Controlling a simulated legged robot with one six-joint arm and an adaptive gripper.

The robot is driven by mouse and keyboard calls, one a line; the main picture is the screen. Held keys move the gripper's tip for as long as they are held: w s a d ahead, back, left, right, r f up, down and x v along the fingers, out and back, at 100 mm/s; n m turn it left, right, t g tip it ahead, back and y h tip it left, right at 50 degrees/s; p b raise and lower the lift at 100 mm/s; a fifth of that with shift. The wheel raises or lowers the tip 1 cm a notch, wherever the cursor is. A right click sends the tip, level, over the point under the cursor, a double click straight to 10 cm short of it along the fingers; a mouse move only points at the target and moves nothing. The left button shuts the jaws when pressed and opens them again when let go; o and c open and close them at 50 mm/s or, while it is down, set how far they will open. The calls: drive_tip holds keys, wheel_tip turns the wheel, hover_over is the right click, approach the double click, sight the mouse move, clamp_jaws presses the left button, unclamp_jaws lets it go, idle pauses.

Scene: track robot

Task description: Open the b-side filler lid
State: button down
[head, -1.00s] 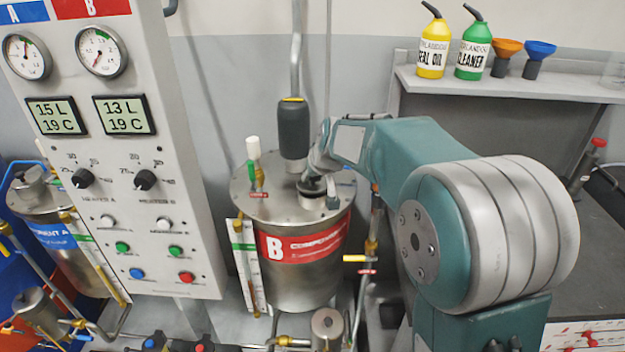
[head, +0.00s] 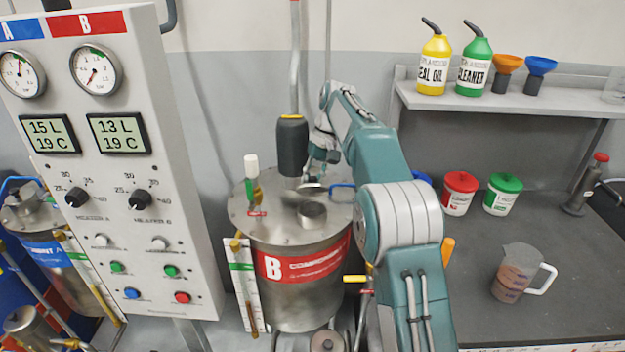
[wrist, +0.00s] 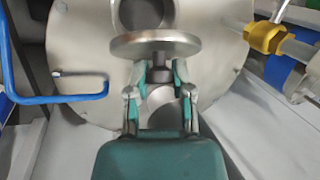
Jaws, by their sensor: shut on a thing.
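The B tank (head: 300,262) stands at the centre of the head view with a red B label. Its short filler neck (head: 312,214) rises from the tank top, and the wrist view shows the neck's round opening (wrist: 140,12) uncovered. The round metal filler lid (wrist: 153,45) is beside the opening, apart from the neck. My gripper (wrist: 160,78) is shut on the stem of the lid. In the head view my gripper (head: 322,160) is behind the neck, and the lid shows as a thin disc (head: 308,188). Whether the lid touches the tank top, I cannot tell.
A dark-sleeved vertical pipe (head: 292,145) stands close left of my gripper. A blue handle (wrist: 55,98) is near the lid. The control panel (head: 118,190) stands at left. A bench at right holds a measuring jug (head: 515,272) and red (head: 459,193) and green (head: 503,194) tubs.

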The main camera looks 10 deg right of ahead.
drive_tip(key=shift+w+f+g, duration=0.1)
drive_tip(key=shift+w+g, duration=0.2)
drive_tip(key=shift+g, duration=0.2)
drive_tip(key=shift+c, duration=2.4)
unclamp_jaws()
drive_tip(key=shift+w, duration=0.1)
